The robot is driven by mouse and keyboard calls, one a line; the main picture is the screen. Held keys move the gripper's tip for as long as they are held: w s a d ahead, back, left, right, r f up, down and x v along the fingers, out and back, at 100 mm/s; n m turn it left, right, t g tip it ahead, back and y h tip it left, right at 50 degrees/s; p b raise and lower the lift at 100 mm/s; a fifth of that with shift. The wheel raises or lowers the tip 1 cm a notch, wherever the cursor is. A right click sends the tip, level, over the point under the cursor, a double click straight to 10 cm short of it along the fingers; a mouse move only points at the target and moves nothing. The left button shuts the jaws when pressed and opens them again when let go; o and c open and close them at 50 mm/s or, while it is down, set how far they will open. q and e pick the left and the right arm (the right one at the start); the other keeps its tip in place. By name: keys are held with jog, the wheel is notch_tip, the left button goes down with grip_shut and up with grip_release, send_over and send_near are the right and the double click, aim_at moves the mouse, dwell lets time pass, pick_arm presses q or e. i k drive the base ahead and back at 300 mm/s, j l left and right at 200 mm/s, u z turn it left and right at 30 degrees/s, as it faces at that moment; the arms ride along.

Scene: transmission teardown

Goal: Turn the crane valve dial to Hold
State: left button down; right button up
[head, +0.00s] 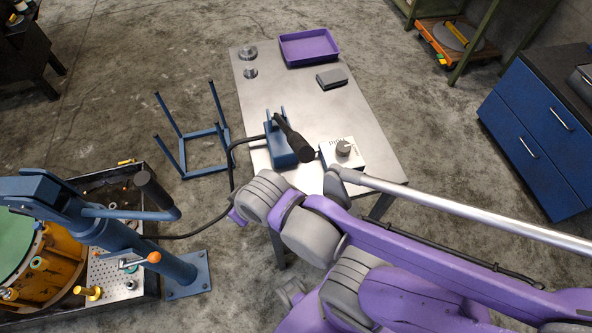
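The crane valve dial is a grey knob (343,149) on top of a white box (352,163) near the front right of the steel table (300,97). I cannot tell which mark the knob points at. My purple and grey arm (380,243) comes in from the right and passes in front of the table. No gripper fingers show on it, and nothing of mine visibly touches the knob. My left gripper does not show.
A blue hand pump (280,150) with a black handle (293,138) stands left of the box. A metal bar (450,207) crosses close in front of it. The blue crane (120,235) stands at left. A purple tray (309,47) lies at the table's far end.

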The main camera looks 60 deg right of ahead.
aim_at(343, 149)
jog(key=z, duration=1.6)
